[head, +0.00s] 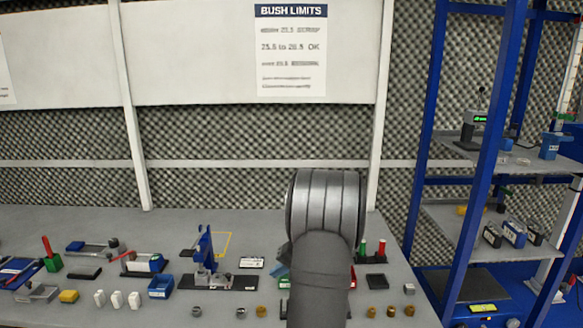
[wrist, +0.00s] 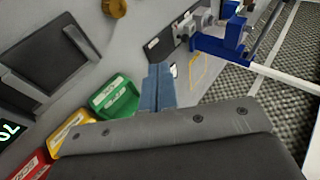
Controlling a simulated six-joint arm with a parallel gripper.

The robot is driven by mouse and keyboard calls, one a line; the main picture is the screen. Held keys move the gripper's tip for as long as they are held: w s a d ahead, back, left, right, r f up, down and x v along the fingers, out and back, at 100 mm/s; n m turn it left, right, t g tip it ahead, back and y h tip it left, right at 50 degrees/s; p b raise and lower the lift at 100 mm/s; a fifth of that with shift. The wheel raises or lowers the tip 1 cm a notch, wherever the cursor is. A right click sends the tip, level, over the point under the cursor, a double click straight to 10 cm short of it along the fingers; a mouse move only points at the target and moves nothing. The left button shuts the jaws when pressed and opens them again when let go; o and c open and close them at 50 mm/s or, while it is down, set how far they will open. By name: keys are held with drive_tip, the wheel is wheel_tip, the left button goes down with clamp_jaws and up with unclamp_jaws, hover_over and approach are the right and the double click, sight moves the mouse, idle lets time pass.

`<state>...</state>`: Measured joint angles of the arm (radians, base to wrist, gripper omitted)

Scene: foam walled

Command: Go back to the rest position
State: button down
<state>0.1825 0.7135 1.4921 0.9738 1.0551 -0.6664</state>
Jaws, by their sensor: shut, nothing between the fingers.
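My gripper (wrist: 158,90) shows in the wrist view as two blue-grey fingers pressed together, with nothing between them. It is over the grey bench (wrist: 135,60), between a green bin and a blue press. In the head view my dark grey arm rises in front of the bench and hides most of the gripper. The bench (head: 190,275) stretches to both sides of the arm.
The green bin (wrist: 115,97), yellow bin (wrist: 72,130) and a red bin (wrist: 32,165) lie left of the fingers. A blue press (head: 206,255) stands left of my arm. Several bushes line the front edge. A blue rack (head: 480,140) stands right.

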drive_tip(key=s+a+r+n+g+h, duration=0.3)
drive_tip(key=s+a+r+n+h, duration=0.2)
drive_tip(key=n, duration=1.1)
drive_tip(key=shift+s+a+r+h, duration=0.25)
drive_tip(key=shift+a+r+h, duration=0.2)
drive_tip(key=shift+r, duration=0.5)
